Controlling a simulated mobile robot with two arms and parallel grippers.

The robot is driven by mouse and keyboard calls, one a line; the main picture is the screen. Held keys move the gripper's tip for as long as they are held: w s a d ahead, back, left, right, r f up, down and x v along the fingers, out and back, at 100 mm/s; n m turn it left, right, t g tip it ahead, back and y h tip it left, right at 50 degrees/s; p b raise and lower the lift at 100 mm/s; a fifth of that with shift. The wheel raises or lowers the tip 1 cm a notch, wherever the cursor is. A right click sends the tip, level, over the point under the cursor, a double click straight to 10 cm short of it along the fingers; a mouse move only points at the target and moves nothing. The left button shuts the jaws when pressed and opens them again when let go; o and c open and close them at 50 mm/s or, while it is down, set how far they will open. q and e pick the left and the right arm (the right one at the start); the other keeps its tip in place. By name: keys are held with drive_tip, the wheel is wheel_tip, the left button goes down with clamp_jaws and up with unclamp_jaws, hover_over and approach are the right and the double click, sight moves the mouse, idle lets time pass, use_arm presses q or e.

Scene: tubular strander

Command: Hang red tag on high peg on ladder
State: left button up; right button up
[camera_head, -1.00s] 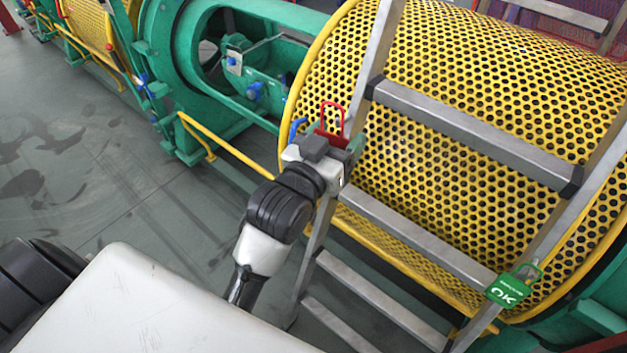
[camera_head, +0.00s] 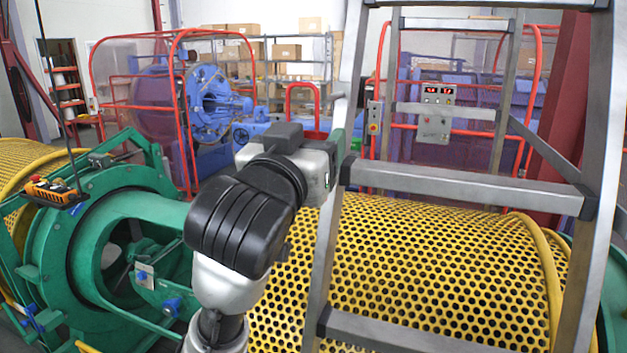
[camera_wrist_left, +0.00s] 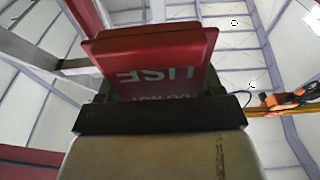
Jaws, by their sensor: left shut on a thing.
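My left gripper (camera_head: 318,138) is raised beside the ladder's left rail and is shut on the red tag. The tag's red loop (camera_head: 302,86) stands up above the gripper; most of its body is hidden behind my wrist. In the left wrist view the red tag (camera_wrist_left: 150,62) shows upside-down white lettering reading "USE", held upright by the gripper (camera_wrist_left: 150,104). The ladder (camera_head: 455,185) stands right of the gripper. A short grey stub, seemingly a peg (camera_head: 338,97), juts left from its left rail, right of the loop and apart from it in the picture. My right gripper is out of view.
A yellow perforated drum (camera_head: 420,260) lies behind the ladder, with a green machine frame (camera_head: 75,225) at left. An orange control pendant (camera_head: 55,191) hangs at left. Red guard rails (camera_head: 185,110) and a control box (camera_head: 433,125) stand farther back.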

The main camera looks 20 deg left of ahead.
use_arm(q)
drive_tip(key=shift+r, duration=0.4)
drive_tip(key=shift+w+d, duration=0.25)
drive_tip(key=shift+w, duration=0.3)
drive_tip(key=shift+w+a+f+b, duration=0.15)
drive_tip(key=shift+w+b, duration=0.3)
drive_tip(key=shift+w, duration=0.65)
drive_tip(key=shift+w+f, duration=0.1)
drive_tip(key=shift+w, duration=0.6)
drive_tip(key=shift+w, duration=0.1)
idle(0.4)
drive_tip(key=shift+w+d+f+p, duration=0.1)
drive_tip(key=shift+w+d+p, duration=0.05)
drive_tip(key=shift+w, duration=1)
drive_tip(key=shift+w+d+f+p, duration=0.1)
drive_tip(key=shift+w+p, duration=0.05)
drive_tip(key=shift+w, duration=0.95)
drive_tip(key=shift+f, duration=0.15)
